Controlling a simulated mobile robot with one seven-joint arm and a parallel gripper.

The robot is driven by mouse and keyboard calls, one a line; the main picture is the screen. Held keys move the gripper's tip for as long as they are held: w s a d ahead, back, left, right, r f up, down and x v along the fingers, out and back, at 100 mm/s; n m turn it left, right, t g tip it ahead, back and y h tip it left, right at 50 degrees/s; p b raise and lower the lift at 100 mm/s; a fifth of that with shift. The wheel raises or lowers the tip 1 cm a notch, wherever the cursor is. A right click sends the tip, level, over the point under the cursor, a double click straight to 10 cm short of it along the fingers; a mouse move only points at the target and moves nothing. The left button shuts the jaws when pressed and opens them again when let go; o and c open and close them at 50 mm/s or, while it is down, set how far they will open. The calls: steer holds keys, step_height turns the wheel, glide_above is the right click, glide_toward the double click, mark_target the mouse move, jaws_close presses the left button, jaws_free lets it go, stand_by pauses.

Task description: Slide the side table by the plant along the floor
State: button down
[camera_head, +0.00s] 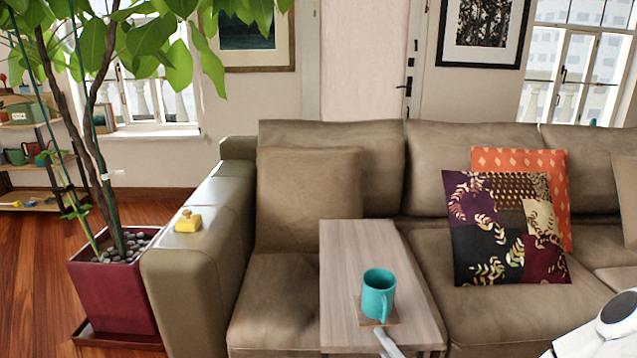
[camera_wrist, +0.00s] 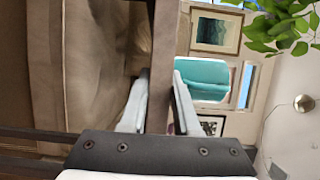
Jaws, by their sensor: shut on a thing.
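The side table (camera_head: 345,265) has a pale wood rectangular top and stands in front of the sofa's left part. A teal mug (camera_head: 378,293) stands on a small brown coaster (camera_head: 372,320) near the table's front edge. My gripper (camera_head: 386,342) is at that front edge. In the wrist view, my gripper (camera_wrist: 160,85) has a finger on each face of the table top (camera_wrist: 164,30) and is shut on its edge. The mug (camera_wrist: 203,78) shows beside the fingers there. The table's legs are mostly hidden in the head view.
The brown sofa (camera_head: 300,295) is close behind and around the table, with patterned cushions (camera_head: 505,225) at right. The potted plant (camera_head: 110,295) stands left of the sofa arm. A yellow object (camera_head: 188,222) lies on that arm. Wood floor (camera_head: 35,265) shows at far left.

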steer(key=shift+s+a+f, duration=0.1)
steer(key=shift+s+a, duration=0.1)
steer(key=shift+s, duration=0.1)
